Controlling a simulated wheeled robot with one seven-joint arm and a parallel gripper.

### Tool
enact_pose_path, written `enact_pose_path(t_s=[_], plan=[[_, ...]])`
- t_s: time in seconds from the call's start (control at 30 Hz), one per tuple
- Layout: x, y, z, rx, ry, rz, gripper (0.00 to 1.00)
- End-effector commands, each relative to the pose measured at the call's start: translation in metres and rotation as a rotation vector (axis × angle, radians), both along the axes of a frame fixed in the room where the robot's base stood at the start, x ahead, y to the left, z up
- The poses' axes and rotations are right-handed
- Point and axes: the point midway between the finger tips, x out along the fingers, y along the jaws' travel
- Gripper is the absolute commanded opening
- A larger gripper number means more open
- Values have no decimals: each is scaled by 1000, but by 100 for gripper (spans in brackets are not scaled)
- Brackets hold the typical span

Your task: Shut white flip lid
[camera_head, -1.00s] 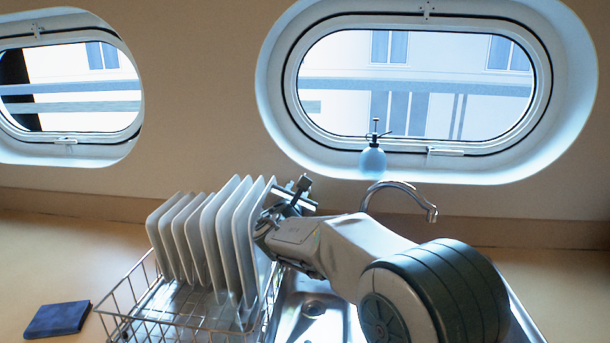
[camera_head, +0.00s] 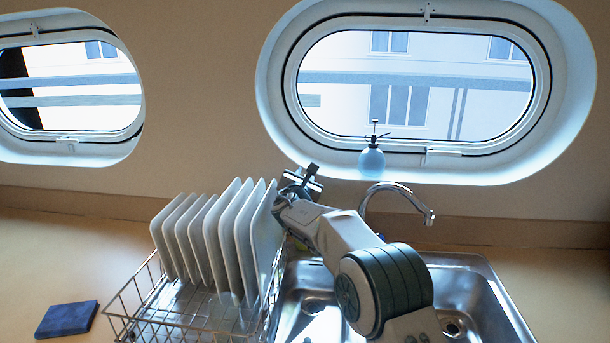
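I cannot make out a white flip lid in the head view. My gripper (camera_head: 304,178) is raised just right of the tops of the white plates, in front of the wall below the right porthole. Its fingers are small and seen from behind, so I cannot tell whether they are open or shut. Nothing is clearly held in it. A small blue and yellow thing (camera_head: 301,243) shows partly behind my arm, at the back of the sink; most of it is hidden.
White plates (camera_head: 211,238) stand upright in a wire rack (camera_head: 133,300) left of the steel sink (camera_head: 476,287). A curved tap (camera_head: 397,190) rises behind the sink. A spray bottle (camera_head: 372,158) stands on the porthole ledge. A dark blue cloth (camera_head: 67,319) lies at left on open counter.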

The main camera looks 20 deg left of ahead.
Motion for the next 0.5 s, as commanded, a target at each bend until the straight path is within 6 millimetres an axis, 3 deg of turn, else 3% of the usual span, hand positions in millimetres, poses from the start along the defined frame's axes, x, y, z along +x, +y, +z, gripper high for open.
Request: enact_pose_path(t_s=[0.2,0.3,0.5], plan=[[0,0,0,1,0,0,25],[0,0,0,1,1,-1,0],[1,-1,0,0,0,-1,0]])
